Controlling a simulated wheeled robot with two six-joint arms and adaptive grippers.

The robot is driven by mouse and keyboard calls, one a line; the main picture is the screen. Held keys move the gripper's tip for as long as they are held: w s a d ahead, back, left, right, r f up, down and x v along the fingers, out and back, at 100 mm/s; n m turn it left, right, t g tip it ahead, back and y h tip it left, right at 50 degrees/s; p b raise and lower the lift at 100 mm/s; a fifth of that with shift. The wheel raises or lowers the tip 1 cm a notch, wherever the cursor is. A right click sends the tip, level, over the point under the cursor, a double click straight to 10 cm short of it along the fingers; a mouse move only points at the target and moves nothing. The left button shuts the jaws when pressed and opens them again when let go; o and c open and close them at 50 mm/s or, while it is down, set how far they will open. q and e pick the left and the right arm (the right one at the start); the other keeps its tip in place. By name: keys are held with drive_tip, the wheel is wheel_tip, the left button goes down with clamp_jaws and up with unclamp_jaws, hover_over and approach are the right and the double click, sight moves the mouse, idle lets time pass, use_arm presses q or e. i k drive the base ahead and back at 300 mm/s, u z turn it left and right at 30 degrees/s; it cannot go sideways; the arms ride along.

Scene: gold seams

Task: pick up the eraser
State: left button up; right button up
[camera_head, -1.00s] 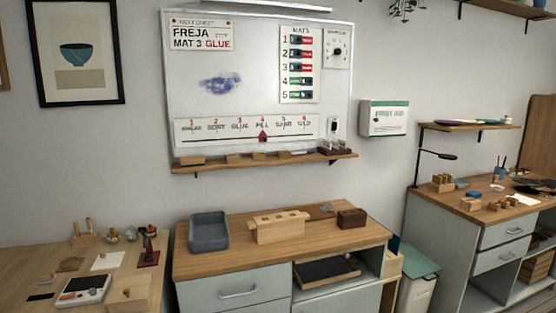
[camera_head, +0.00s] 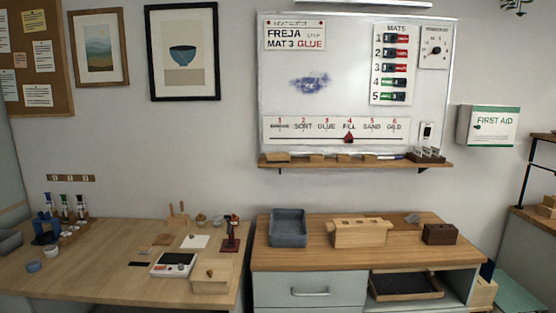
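No thing in view is plainly an eraser at this size. The whiteboard (camera_head: 240,80) has a blue smudge (camera_head: 311,84) on its face. On the wooden ledge (camera_head: 300,163) under it lie several small tan blocks, the widest (camera_head: 277,157) at the left end. I cannot tell whether one of them is the eraser. A dark brown block (camera_head: 440,234) stands on the right of the middle cabinet top. Neither of my grippers shows in the head view.
The middle cabinet (camera_head: 290,262) carries a grey-blue bin (camera_head: 288,228) and a slotted wooden block (camera_head: 360,233).

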sight(270, 158)
drive_tip(key=z, duration=0.4)
drive_tip(key=i, duration=1.55)
drive_tip(key=u, duration=0.5)
